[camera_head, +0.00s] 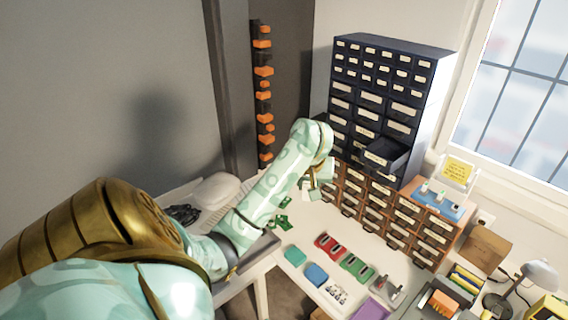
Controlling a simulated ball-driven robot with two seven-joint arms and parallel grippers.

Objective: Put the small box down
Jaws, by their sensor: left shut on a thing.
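My left arm reaches in from the left, over the white worktop (312,222). My left gripper (316,188) is at its far end, in front of the small drawer cabinet. My right gripper is not in view.
A dark blue drawer cabinet (385,85) with one drawer pulled out stands on brown drawers (400,215). Red trays (328,243), green trays (356,265) and blue blocks (316,274) lie on the worktop. A brown carton (484,249) and a lamp (540,274) stand at the right.

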